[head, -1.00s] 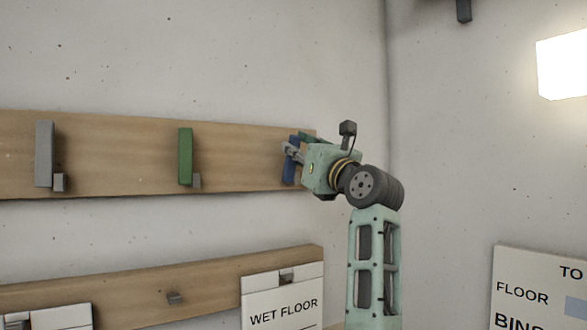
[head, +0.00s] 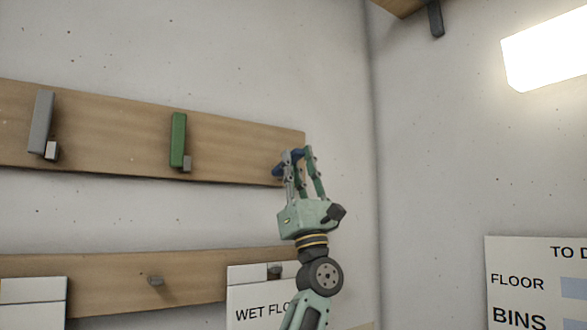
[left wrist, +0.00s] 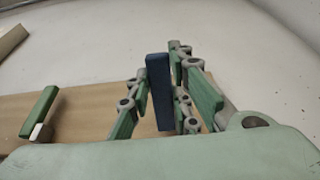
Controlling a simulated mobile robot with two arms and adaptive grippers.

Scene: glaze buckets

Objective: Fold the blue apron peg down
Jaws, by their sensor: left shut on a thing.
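The blue apron peg (head: 282,167) is at the right end of the upper wooden board (head: 235,150), partly hidden by my left gripper (head: 298,156). It now looks tipped out from the board rather than upright against it; its exact angle is hard to tell. My left gripper reaches up from below and is shut on the peg. In the left wrist view the blue peg (left wrist: 160,92) stands between the green-padded fingers (left wrist: 168,98). My right gripper is in neither view.
A green peg (head: 178,139) and a grey peg (head: 41,120) stand upright on the same board. A lower board (head: 190,278) carries a small knob and a WET FLOOR sign (head: 258,305). The room corner is close on the right.

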